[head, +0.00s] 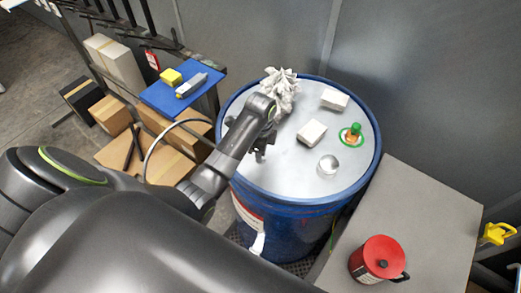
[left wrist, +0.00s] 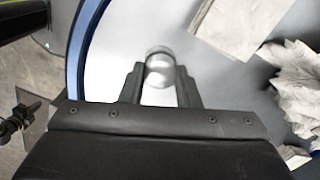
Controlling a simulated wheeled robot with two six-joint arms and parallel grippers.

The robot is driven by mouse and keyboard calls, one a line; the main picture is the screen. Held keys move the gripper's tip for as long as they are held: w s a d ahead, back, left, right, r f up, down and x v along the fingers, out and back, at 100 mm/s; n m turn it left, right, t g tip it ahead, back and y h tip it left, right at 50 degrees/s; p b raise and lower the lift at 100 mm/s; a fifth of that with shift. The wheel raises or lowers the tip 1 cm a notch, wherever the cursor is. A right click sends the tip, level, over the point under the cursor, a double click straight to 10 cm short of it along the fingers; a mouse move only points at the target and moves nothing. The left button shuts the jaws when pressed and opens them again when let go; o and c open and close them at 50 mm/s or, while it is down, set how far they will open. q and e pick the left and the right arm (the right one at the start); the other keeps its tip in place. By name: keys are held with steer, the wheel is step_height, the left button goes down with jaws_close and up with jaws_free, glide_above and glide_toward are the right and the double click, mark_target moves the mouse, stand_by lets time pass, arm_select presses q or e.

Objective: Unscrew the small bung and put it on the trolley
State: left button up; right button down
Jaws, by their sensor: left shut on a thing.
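My left gripper (head: 261,153) points down over the near left part of the drum lid (head: 285,165). In the left wrist view its two fingers (left wrist: 160,84) are shut on a round silver piece, the small bung (left wrist: 160,66). The arm and fingers hide the bung in the head view, and I cannot tell whether it is still seated in the lid. A larger round silver cap (head: 328,164) sits on the lid to the right. A grey flat top (head: 420,215), possibly the trolley, stands right of the drum. My right gripper is not in view.
White boxes (head: 311,132) (head: 334,99), a crumpled rag (head: 280,88) and a green-ringed piece (head: 351,135) lie on the lid. A red can (head: 377,259) stands on the grey top, otherwise mostly clear. A blue surface (head: 170,100) with small items and cardboard boxes (head: 111,114) are at left.

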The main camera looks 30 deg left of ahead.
arm_select(q)
steer(key=n, duration=0.4)
steer(key=shift+n, duration=0.3)
steer(key=o, duration=0.6)
steer(key=shift+o, duration=0.2)
